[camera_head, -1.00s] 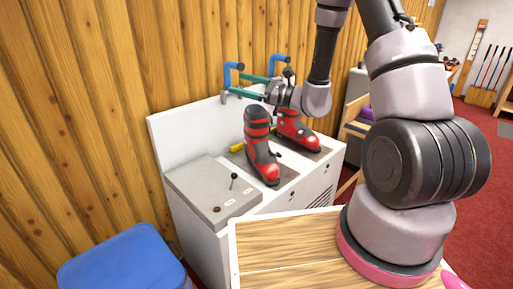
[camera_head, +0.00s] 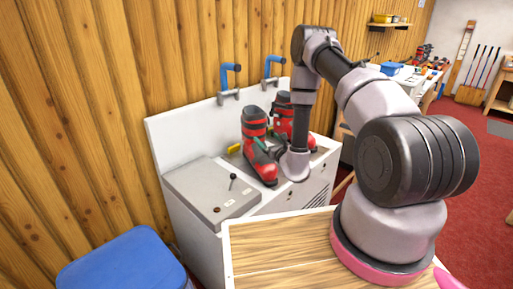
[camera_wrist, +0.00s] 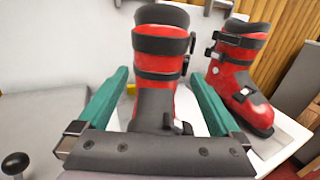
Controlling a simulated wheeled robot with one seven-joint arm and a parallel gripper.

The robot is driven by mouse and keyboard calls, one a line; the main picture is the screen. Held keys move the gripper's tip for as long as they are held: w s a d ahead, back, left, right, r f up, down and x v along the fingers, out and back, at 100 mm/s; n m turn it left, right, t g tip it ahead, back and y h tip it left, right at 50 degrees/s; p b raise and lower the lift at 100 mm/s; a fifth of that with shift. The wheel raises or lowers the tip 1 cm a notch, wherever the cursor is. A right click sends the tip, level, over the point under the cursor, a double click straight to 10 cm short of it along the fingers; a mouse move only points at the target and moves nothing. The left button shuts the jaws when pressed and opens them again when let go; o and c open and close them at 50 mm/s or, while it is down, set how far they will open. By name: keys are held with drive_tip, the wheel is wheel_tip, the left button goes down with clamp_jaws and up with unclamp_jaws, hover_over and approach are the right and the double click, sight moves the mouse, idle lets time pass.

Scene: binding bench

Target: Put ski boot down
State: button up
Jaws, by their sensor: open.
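Two red and black ski boots stand upright on the white bench unit. The nearer boot (camera_head: 254,122) is in the middle of the wrist view (camera_wrist: 162,50). The other boot (camera_head: 282,108) stands behind it to the right and shows at the right of the wrist view (camera_wrist: 240,78). My gripper (camera_wrist: 160,80) is open and low at the nearer boot. Its teal fingers lie one on each side of the boot, with gaps visible between them and the boot.
The bench has a grey lid (camera_head: 212,187) with a small black-knobbed lever (camera_head: 232,182) at the left. Blue-handled fixtures (camera_head: 231,75) rise along its back panel. A blue bin (camera_head: 125,262) stands at the lower left. A wooden wall runs close behind.

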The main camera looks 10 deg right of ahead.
sight(259, 129)
drive_tip(key=shift+r+x, duration=0.15)
drive_tip(key=shift+x, duration=1.35)
drive_tip(key=shift+r+x, duration=0.15)
drive_tip(key=shift+x, duration=1.35)
clamp_jaws()
drive_tip(key=shift+r, duration=0.1)
wheel_tip(259, 129, up, 9)
drive_tip(key=s+d+r+m+h, duration=0.2)
drive_tip(key=s+d+r+h, duration=0.1)
drive_tip(key=s+d, duration=0.6)
drive_tip(key=shift+s+d+r+m+t+h, duration=0.2)
drive_tip(key=shift+s+m+t+h, duration=0.15)
drive_tip(key=shift+s+h, duration=0.55)
drive_tip(key=shift+s+d, duration=0.1)
drive_tip(key=shift+s, duration=0.1)
